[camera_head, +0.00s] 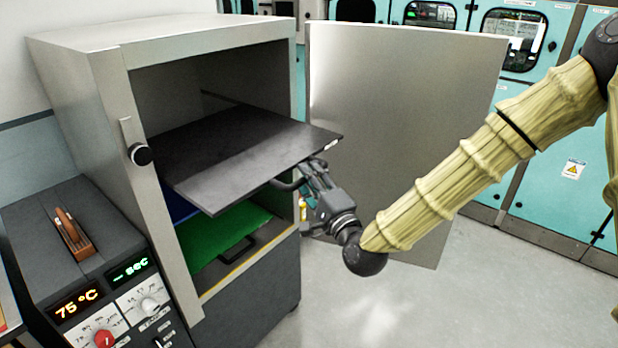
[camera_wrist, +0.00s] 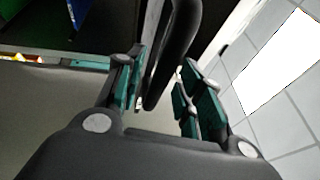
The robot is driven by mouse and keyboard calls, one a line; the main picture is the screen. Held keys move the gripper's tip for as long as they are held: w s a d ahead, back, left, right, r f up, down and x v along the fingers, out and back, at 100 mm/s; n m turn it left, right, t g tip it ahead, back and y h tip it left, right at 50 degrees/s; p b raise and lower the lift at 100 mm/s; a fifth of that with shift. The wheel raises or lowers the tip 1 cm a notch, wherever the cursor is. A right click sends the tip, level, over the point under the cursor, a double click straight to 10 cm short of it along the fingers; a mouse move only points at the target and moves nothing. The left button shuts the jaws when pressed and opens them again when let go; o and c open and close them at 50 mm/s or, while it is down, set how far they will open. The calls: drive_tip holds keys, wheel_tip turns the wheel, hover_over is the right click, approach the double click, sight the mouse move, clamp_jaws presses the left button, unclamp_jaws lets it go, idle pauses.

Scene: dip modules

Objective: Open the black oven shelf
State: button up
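The black oven shelf (camera_head: 240,150) is a flat dark plate in the upper part of the open oven (camera_head: 110,130). It sticks out past the oven's front opening. Its curved black handle (camera_head: 288,184) sits under the front edge and also shows in the wrist view (camera_wrist: 175,50). My gripper (camera_head: 312,177) is at the shelf's front right, beside the handle. In the wrist view my gripper's (camera_wrist: 163,82) fingers are apart, with the handle bar between them, closer to the left finger. I see a gap on the right of the bar.
The oven door (camera_head: 400,130) stands wide open on the right, behind my arm. A green shelf (camera_head: 222,238) with a dark handle lies below, and a blue one (camera_head: 181,207) shows partly. A control box (camera_head: 90,270) stands at left. The floor (camera_head: 390,310) in front is clear.

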drive_tip(key=v, duration=1.1)
drive_tip(key=shift+d+f, duration=0.15)
drive_tip(key=shift+d, duration=0.05)
drive_tip(key=shift+s, duration=0.1)
drive_tip(key=s+d+f+n+g+h, duration=0.1)
drive_tip(key=s+f+n+g, duration=0.2)
drive_tip(key=f, duration=0.7)
drive_tip(key=s+d+f+n+g+h, duration=0.25)
drive_tip(key=s+f, duration=0.25)
drive_tip(key=f, duration=0.6)
drive_tip(key=s+d+f+n+g+h, duration=0.1)
drive_tip(key=s+f+g, duration=0.25)
drive_tip(key=f, duration=0.65)
drive_tip(key=s+d+f+n+g+h, duration=0.2)
drive_tip(key=s+d+f, duration=0.4)
drive_tip(key=s, duration=0.4)
drive_tip(key=s+d+f+n+g+h, duration=0.3)
drive_tip(key=s+d+f+g, duration=0.3)
drive_tip(key=s+f, duration=0.3)
drive_tip(key=shift+s+d+f+n, duration=0.25)
drive_tip(key=shift+s+d+n, duration=0.3)
drive_tip(key=shift+s+d, duration=0.4)
